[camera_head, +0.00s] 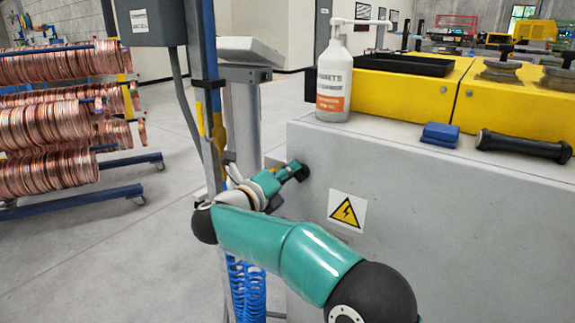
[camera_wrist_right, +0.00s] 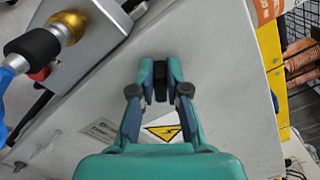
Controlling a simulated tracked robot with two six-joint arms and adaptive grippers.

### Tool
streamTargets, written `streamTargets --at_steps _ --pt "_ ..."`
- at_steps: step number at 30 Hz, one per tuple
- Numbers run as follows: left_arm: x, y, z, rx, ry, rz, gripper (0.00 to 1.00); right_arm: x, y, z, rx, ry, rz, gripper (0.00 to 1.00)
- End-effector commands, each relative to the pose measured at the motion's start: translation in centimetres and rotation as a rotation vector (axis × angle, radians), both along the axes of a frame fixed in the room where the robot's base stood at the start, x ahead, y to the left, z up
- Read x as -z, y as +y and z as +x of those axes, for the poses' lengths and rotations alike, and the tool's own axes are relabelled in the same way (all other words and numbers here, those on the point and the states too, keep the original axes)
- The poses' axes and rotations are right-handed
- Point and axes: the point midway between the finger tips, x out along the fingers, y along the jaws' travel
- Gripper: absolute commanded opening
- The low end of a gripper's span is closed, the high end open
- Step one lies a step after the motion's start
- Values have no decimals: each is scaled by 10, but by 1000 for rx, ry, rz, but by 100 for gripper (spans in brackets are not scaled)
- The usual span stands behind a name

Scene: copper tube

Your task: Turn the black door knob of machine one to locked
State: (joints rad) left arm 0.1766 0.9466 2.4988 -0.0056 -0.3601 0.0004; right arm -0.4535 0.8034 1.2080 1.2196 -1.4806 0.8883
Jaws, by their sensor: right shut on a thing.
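The black door knob (camera_head: 303,171) sits on the grey side panel of the machine (camera_head: 440,225), left of a yellow warning sign (camera_head: 346,211). My right gripper (camera_head: 293,172) reaches the knob from the left and is shut on it. In the right wrist view the black knob (camera_wrist_right: 160,80) stands between the two fingertips of my right gripper (camera_wrist_right: 159,72), with the panel behind. The knob's exact turn angle is hard to tell because the fingers cover part of it. My left gripper is not in view.
A blue post (camera_head: 210,60) stands left of my right gripper. Racks of copper coils (camera_head: 60,120) stand further left, with open floor between.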

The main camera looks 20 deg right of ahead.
Motion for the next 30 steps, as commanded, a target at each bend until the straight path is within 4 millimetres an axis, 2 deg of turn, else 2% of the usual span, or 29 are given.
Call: streamTargets --at_steps 1,15,30 --pt "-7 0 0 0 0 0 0 -1 0 1 1 39 -27 0" --pt "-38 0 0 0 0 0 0 7 2 3 0 363 -279 0" --pt "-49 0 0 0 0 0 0 13 2 3 -1 503 -386 0"
